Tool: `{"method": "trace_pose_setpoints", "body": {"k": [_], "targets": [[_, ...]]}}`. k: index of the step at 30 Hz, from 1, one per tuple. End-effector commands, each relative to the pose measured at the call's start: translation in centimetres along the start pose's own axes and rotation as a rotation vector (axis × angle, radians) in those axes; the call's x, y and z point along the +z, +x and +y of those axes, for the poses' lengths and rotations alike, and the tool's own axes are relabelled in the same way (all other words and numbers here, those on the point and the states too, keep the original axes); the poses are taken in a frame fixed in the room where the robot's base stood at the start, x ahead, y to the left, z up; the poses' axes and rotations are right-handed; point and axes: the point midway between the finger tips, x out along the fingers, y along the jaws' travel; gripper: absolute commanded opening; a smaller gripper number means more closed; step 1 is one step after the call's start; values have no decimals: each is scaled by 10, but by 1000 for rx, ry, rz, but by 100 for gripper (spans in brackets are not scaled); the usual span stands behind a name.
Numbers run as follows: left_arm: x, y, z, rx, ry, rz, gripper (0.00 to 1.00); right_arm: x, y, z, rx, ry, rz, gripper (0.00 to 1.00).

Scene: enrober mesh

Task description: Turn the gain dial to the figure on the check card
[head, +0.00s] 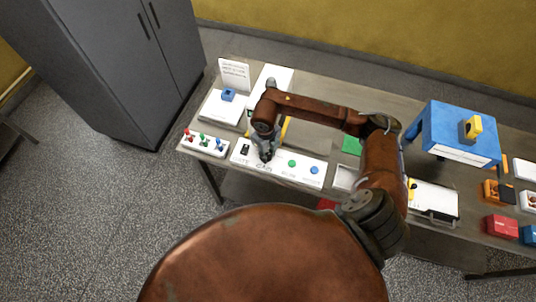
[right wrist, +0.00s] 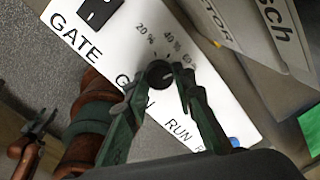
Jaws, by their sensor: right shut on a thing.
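The gain dial (right wrist: 158,74) is a small black knob on a white panel (right wrist: 125,50) lettered GATE, GAIN and RUN. Marks for 20 % and 40 % and a partly hidden third figure stand above it. A small pale mark shows on the knob, but I cannot read its setting. My right gripper (right wrist: 160,82) is shut on the dial, one finger on each side. A white upright card (head: 234,73) with small unreadable print stands behind the panel.
A black gate switch (head: 245,149) sits left of the dial; green (head: 292,163) and blue (head: 314,170) buttons sit right. A strip with coloured levers (head: 203,142) lies further left. A blue stand (head: 455,130) and several small boxes occupy the table's right side.

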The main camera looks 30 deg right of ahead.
Motion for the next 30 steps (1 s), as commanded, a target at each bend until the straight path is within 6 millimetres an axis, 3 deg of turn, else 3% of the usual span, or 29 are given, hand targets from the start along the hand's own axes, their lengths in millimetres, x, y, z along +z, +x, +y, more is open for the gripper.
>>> {"method": "trace_pose_setpoints", "body": {"k": [19,20,27,30], "targets": [[0,1,0,0,0,0,40,0,0,0,1,48,3,0],[0,1,0,0,0,0,40,0,0,0,1,48,3,25],[0,1,0,0,0,0,40,0,0,0,1,48,3,41],[0,1,0,0,0,0,40,0,0,0,0,48,3,41]]}}
